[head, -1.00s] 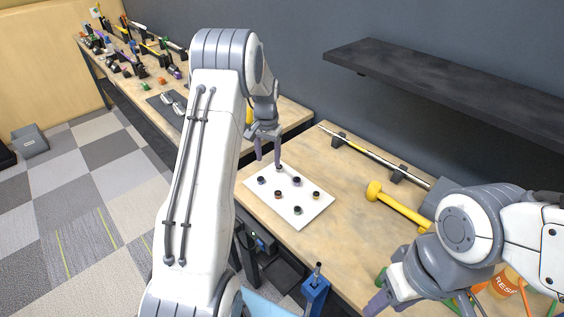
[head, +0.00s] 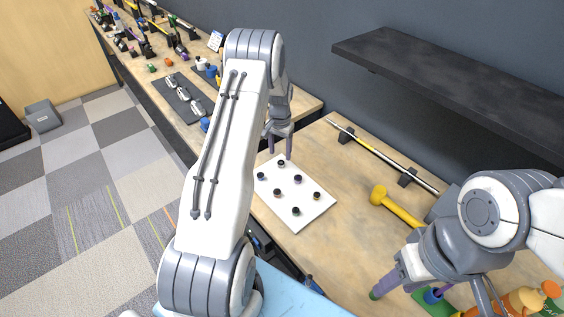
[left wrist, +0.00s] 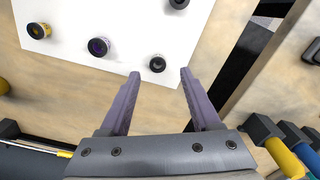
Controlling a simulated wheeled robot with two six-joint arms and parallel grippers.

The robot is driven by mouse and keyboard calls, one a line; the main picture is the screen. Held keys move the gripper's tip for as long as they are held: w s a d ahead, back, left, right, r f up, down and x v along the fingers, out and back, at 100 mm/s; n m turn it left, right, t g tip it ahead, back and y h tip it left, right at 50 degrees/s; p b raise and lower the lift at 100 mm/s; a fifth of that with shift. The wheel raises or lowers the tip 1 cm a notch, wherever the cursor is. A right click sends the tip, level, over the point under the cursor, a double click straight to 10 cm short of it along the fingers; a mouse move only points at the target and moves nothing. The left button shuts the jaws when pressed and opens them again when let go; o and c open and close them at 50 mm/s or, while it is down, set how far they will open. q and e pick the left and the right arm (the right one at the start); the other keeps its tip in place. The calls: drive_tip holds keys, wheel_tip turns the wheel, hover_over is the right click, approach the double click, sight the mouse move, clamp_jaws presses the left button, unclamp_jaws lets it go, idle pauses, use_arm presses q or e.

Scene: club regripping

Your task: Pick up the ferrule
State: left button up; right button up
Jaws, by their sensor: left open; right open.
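Several small dark ring-like pieces sit on a white board (head: 322,212) on the bench; I cannot tell for sure which is the ferrule. In the left wrist view, a black ring (left wrist: 157,63) lies just beyond and between my left fingertips. It also shows in the head view (head: 281,162) at the board's far corner. A purple-centred ring (left wrist: 98,46) and a yellow one (left wrist: 38,31) lie to its left. My left gripper (head: 280,152) is open and empty, pointing down over that corner. My right gripper (head: 385,286) is open at the bench's front right, partly hidden.
A yellow mallet (head: 396,208) lies right of the board. A long shaft (head: 380,155) rests in black holders along the back. A dark shelf (head: 450,80) juts from the wall above. Orange bottles (head: 525,299) stand at the lower right, near my right arm.

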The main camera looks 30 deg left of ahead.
sight(281, 164)
use_arm(q)
wheel_tip(281, 164, down, 4)
drive_tip(key=shift+s+d+r+p, duration=0.15)
drive_tip(key=shift+r+p, duration=0.1)
drive_tip(key=shift+p, duration=0.7)
drive_tip(key=shift+f, duration=0.45)
clamp_jaws()
drive_tip(key=shift+r, duration=0.15)
